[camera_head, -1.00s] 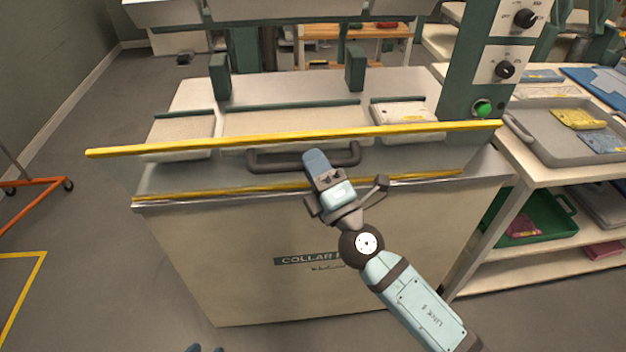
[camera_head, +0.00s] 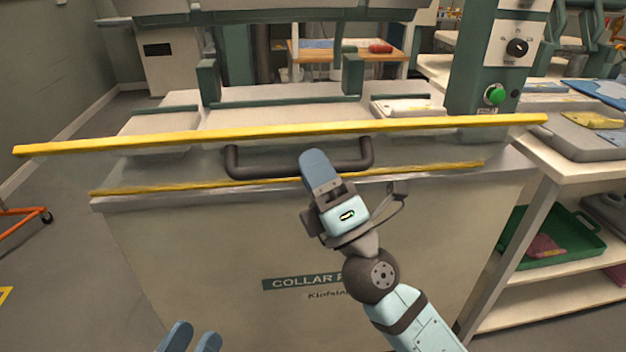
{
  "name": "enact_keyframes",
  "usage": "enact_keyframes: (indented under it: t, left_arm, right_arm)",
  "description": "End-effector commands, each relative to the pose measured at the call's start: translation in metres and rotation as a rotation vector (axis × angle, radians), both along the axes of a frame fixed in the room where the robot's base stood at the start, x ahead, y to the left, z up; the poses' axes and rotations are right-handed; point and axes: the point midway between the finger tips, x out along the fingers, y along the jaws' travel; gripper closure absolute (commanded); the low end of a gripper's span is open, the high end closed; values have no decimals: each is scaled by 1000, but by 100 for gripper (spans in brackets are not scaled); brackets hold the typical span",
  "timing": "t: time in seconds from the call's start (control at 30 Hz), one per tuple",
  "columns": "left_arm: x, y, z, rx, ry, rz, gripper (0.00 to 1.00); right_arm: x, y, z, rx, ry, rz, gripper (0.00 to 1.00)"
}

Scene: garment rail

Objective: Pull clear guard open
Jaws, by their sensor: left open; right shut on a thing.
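The clear guard is a see-through panel with a yellow edge bar (camera_head: 300,133) across the front of the collar press (camera_head: 200,240). Its dark handle (camera_head: 255,162) sits just below the yellow bar. My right gripper (camera_head: 316,168) is shut on the middle of the handle, and its blue fingers hide part of it. My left gripper (camera_head: 192,338) is at the bottom edge, left of centre. It is open and empty, well below the handle, and only its fingertips show.
A green button (camera_head: 495,95) and a black knob (camera_head: 517,47) are on the press's right column. A shelf table with a green tray (camera_head: 553,236) stands close on the right. An orange-footed rail (camera_head: 22,214) is at far left. Floor on the left is open.

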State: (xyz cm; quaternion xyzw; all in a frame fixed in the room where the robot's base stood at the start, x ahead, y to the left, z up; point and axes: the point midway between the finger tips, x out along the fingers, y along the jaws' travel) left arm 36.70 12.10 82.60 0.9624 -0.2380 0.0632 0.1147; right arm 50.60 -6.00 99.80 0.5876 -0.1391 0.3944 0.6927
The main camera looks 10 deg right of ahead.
Motion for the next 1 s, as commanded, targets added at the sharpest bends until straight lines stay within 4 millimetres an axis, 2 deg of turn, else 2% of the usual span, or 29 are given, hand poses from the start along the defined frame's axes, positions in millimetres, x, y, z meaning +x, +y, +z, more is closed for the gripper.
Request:
enact_keyframes:
  t: [0.07, 0.23, 0.63, 0.67, 0.77, 0.83, 0.93, 1.0]
  left_arm:
    - [-1, -2, 4, -22, -33, -11, 57]
    - [0, -3, -4, -8, 1, -16, 57]
    - [0, -3, -6, -4, 8, -18, 57]
    - [0, -3, -5, -4, 8, -18, 62]
    - [4, 0, -8, 10, 4, -12, 85]
    - [15, 8, -12, 39, -7, 2, 100]
    - [45, 33, -21, 118, -35, 45, 100]
    - [77, 63, -25, 191, -65, 96, 100]
  right_arm:
    - [-1, 0, -4, 0, -9, 0, 100]
    - [-2, 0, -3, 0, -19, 0, 100]
    - [-2, 0, -2, 0, -22, 0, 100]
    - [-2, 0, -2, 0, -22, 0, 100]
    - [-2, 0, -2, 0, -22, 0, 100]
    - [-2, 0, -2, 0, -22, 0, 100]
    - [-2, 0, -2, 1, -22, -1, 100]
    - [-3, 0, -2, 1, -22, -1, 100]
